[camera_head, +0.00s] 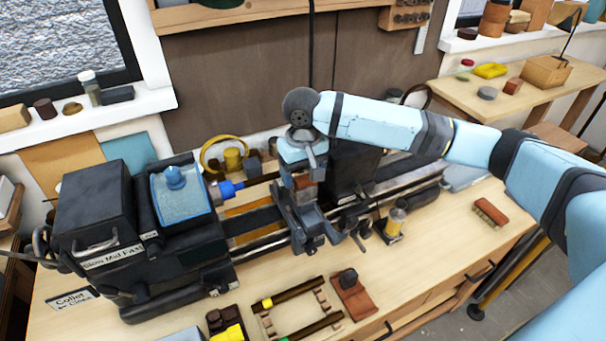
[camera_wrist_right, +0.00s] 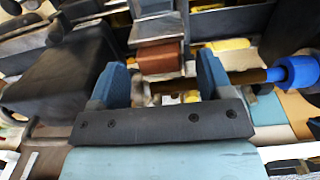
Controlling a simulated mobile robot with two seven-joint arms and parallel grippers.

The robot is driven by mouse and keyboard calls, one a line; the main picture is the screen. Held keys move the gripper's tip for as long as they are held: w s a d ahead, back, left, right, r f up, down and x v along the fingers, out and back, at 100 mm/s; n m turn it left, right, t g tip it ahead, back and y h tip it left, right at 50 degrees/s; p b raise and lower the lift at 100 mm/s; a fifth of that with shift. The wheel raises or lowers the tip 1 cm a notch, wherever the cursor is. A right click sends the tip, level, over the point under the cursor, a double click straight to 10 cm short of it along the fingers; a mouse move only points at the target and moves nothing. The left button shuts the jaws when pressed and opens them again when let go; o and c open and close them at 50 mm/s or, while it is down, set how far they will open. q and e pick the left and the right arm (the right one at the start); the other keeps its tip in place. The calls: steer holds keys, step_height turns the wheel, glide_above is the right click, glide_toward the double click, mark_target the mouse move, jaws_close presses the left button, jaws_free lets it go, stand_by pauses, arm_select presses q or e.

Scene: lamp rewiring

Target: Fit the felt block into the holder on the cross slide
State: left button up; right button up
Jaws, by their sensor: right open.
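A small reddish-brown block, which looks like the felt block (camera_head: 303,182), sits at the grey holder on the cross slide (camera_head: 300,212) of the lathe. In the right wrist view the block (camera_wrist_right: 158,57) lies against the grey metal holder (camera_wrist_right: 155,28). My right gripper (camera_head: 309,168) is over the cross slide, pointing down. In the wrist view its two blue fingers (camera_wrist_right: 161,62) are apart, with the block between and just beyond them, and a gap shows on each side. How deep the block sits is hidden. My left gripper is not in view.
The lathe's dark headstock (camera_head: 95,215) stands left, with a blue-tipped spindle part (camera_head: 228,189) close to the cross slide. A small oiler (camera_head: 394,222) stands right of the slide. A wooden frame (camera_head: 300,308) and a brush (camera_head: 490,212) lie on the bench; the right front is mostly clear.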

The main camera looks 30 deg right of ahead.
step_height(320, 180, up, 13)
steer(key=b, duration=0.1)
steer(key=shift+b, duration=0.4)
